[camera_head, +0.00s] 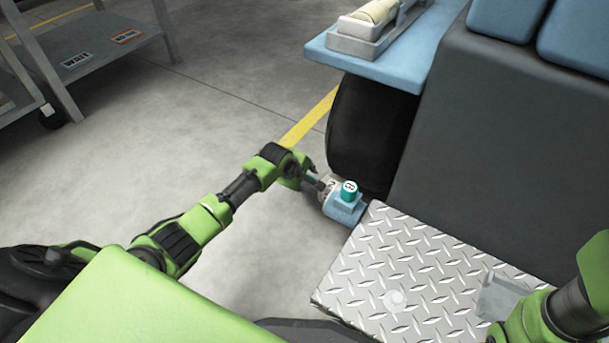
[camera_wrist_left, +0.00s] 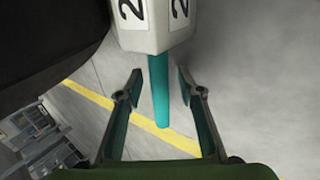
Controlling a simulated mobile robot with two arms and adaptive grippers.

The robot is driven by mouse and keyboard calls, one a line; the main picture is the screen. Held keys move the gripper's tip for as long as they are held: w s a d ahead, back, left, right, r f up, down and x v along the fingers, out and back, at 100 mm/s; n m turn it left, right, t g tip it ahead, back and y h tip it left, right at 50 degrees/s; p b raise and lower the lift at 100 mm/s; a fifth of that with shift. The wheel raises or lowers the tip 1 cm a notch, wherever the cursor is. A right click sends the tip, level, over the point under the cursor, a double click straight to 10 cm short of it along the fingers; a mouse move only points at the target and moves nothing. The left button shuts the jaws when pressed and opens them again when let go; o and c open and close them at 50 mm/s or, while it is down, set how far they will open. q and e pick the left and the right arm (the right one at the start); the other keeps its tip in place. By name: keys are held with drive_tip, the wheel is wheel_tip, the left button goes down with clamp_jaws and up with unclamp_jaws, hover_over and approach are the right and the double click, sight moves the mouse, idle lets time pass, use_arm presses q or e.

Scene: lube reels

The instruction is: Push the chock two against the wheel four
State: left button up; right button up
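Chock two shows in the left wrist view as a white block (camera_wrist_left: 150,38) marked "2" on two faces, with a teal rod (camera_wrist_left: 159,90) for a handle. In the head view its pale block (camera_head: 327,187) is small and partly hidden by my left gripper (camera_head: 312,180). A black wheel (camera_head: 365,130) stands just behind it; no number shows on it. The wheel also fills the upper left of the wrist view (camera_wrist_left: 45,45). My left gripper (camera_wrist_left: 158,92) is open, its fingers either side of the rod, with gaps visible. My right forearm shows at lower right; its gripper is out of view.
A grey cart (camera_head: 90,50) stands far left. Open floor (camera_head: 190,130) lies left.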

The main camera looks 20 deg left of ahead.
use_arm(q)
drive_tip(key=d+v, duration=0.1)
drive_tip(key=v, duration=1)
drive_tip(key=shift+a+r, duration=0.45)
drive_tip(key=shift+a, duration=0.05)
drive_tip(key=shift+s, duration=0.2)
